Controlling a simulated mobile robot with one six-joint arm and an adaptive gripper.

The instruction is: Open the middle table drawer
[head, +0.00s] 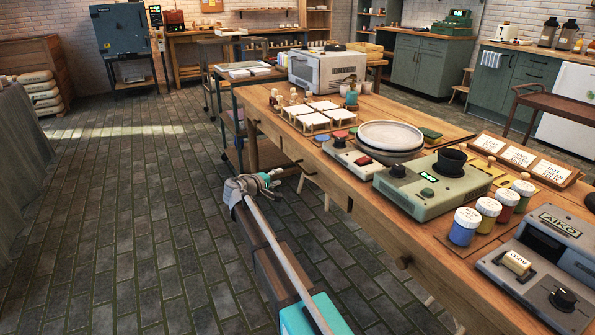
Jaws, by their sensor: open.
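The long wooden table (372,202) runs from the lower right to the middle of the head view, with its drawer side facing me. A small wooden knob (405,262) shows on that side at the nearer part. The side looks closed there. Which knob belongs to the middle drawer I cannot tell. My gripper (297,177) is open, at the end of my arm beside the table's left side. Its fingers point right, close to the table side farther along. I see nothing between the fingers, and whether they touch a knob is too small to tell.
On the table stand stacked bowls (390,135), a green-grey device (432,184), paint jars (465,226), a grey AIKO machine (545,268) and white tiles (310,113). A shelf cart (250,75) stands beyond my gripper. Open tiled floor (120,210) lies to the left.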

